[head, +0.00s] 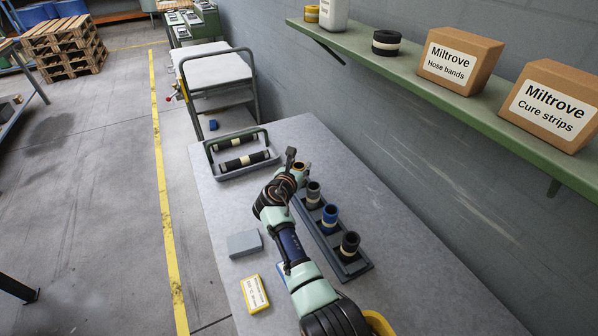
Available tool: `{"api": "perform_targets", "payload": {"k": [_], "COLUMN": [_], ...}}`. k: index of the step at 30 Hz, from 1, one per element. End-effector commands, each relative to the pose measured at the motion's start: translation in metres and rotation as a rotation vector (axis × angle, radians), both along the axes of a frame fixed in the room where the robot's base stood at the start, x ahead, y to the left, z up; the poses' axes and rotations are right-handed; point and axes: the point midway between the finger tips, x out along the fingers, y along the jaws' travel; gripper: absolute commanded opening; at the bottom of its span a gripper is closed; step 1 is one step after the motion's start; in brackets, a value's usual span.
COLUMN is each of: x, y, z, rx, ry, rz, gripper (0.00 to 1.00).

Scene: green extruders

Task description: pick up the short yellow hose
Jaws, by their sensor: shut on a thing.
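The short yellow hose (308,167) stands at the far end of a dark rack (357,266) on the grey table and shows only partly beside my gripper. My gripper (297,165) is at this hose and shut on it; my wrist hides most of the contact. I cannot tell whether the hose is lifted clear of the rack.
A tray (236,173) with two black rolls lies at the table's far end. A grey block (244,243) and a yellow-edged card (254,293) lie left of my arm. A green shelf (440,90) with boxes overhangs the right side. A cart (215,75) stands beyond.

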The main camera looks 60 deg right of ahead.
Motion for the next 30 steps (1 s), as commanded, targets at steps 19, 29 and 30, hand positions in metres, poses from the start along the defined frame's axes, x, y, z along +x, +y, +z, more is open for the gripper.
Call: {"api": "perform_targets", "payload": {"k": [19,29,30], "x": [0.0,0.0,0.0], "y": [0.0,0.001,0.001], "z": [0.176,0.203,0.203], "rx": [-0.002,-0.002,-0.001], "ry": [-0.004,-0.003,-0.001], "rz": [0.0,0.0,0.0], "gripper": [0.0,0.0,0.0]}}
